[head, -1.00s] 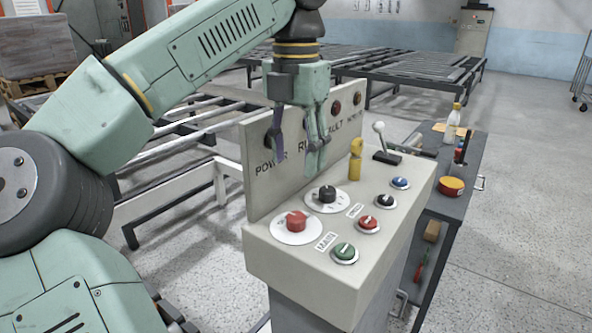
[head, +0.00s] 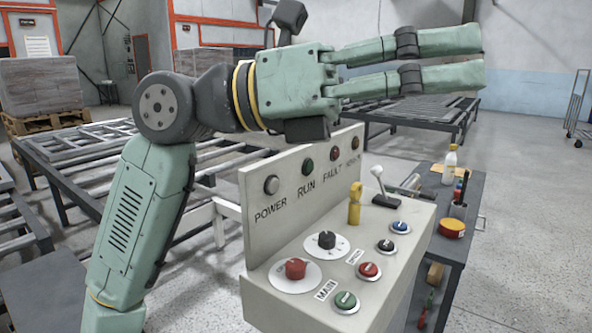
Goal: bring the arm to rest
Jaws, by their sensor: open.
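My gripper (head: 482,62) is in the upper middle of the head view, raised above the control console and pointing right. Its two green fingers are spread apart, with nothing between them. The arm stands up at the left and bends over toward the right. The control console (head: 290,318) is below, apart from the gripper. The panel's POWER, RUN and FAULT lamps are now uncovered.
A dark cart (head: 478,187) to the right of the console holds a bottle (head: 450,160) and a yellow-and-red round tin (head: 452,228). Roller conveyors (head: 425,116) stand behind. A pallet of boxes (head: 42,85) is at the back left.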

